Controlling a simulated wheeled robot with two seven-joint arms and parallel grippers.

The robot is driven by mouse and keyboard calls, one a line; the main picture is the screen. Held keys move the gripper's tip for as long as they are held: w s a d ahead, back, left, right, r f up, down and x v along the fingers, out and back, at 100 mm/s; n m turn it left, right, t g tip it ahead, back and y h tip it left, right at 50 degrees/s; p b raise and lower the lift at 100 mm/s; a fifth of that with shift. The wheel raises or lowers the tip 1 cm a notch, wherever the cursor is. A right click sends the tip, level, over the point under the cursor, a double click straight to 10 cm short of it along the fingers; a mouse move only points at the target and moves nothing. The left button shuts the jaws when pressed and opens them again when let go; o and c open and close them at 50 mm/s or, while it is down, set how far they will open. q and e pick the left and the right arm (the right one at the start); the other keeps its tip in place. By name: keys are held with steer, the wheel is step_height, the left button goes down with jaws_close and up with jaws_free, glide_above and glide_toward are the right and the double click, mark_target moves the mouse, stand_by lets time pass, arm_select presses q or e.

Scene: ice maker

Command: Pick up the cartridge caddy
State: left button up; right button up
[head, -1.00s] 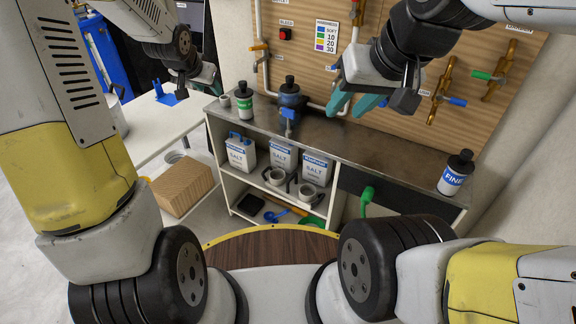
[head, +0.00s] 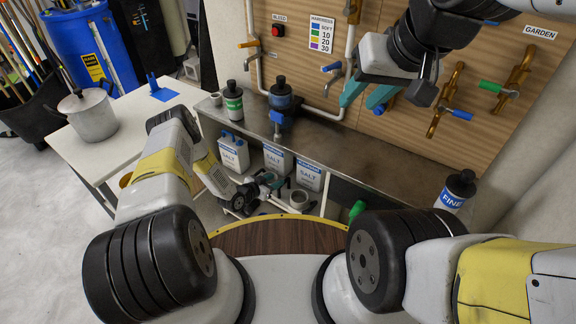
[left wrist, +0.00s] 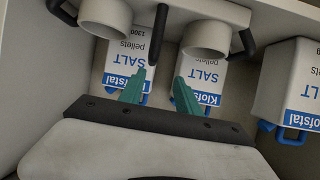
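Two white cup-like cylinders with black handle bars sit on the shelf below the counter; they may be the cartridge caddy, but I cannot tell for certain. In the left wrist view they are a left cylinder (left wrist: 104,14) and a right cylinder (left wrist: 207,36), with an upright black bar (left wrist: 158,36) between them. In the head view one cylinder (head: 300,199) shows; my left gripper hides the other. My left gripper (head: 270,184) is at the shelf opening, its teal fingers (left wrist: 159,78) apart and empty, pointing toward the black bar. My right gripper (head: 366,97) is open and empty above the counter.
Several salt jugs (head: 233,153) stand on the shelf close behind the cylinders. The counter (head: 370,150) above holds bottles (head: 233,102) and a blue-black filter housing (head: 281,98). A white side table (head: 75,150) with a pot (head: 88,115) is at the left.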

mark_target(288, 179)
arm_select(q)
steer(key=shift+s+d+f, duration=0.35)
steer(key=shift+d+f, duration=0.4)
steer(key=x, duration=0.7)
steer(key=shift+w+d+f, duration=0.1)
steer(key=shift+d+f, duration=0.05)
steer(key=shift+f, duration=0.2)
steer(key=shift+c, duration=0.2)
jaws_close()
steer(key=shift+w+r, duration=0.1)
